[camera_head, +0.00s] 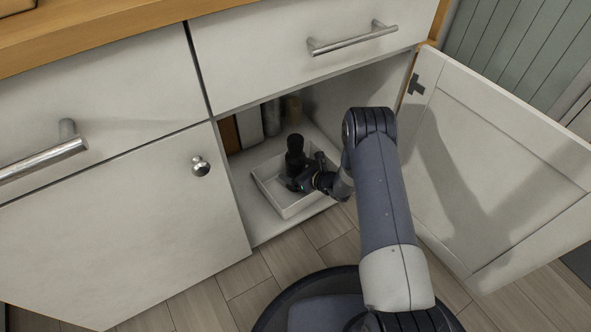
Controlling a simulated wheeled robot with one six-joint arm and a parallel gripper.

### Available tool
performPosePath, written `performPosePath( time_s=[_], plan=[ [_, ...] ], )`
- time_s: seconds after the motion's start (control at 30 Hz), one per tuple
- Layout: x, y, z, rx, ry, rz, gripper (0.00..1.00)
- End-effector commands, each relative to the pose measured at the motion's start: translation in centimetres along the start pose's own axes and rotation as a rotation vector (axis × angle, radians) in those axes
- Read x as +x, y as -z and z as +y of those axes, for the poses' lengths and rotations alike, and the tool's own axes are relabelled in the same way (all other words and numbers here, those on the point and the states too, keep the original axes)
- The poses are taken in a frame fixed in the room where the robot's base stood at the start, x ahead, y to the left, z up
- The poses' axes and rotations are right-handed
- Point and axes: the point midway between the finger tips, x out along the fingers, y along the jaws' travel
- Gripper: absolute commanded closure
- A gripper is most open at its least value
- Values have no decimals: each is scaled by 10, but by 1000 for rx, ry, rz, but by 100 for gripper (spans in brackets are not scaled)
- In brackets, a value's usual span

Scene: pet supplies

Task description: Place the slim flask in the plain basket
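A slim black flask (295,153) stands upright, inside or just above the plain white basket (291,212) in the open lower cabinet. My dark gripper (299,182) reaches in from the right, over the basket, and is right at the flask's lower part. The fingers are small, dark and merge with the flask, so I cannot tell whether they are closed on it. The flask's base is hidden by the gripper and the basket, so I cannot tell whether it touches the basket floor.
The cabinet door (500,165) is swung open on the right. A closed drawer (290,55) is above the opening, and a closed door (110,225) is on the left.

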Motion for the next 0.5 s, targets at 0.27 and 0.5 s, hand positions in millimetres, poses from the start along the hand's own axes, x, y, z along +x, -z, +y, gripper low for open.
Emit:
performPosePath(
  time_s=[0.27, 0.5],
  plan=[
    [-30, -14, -1, 5, 3, 3, 16],
    [-85, -14, -1, 3, 3, 1, 16]
  ],
)
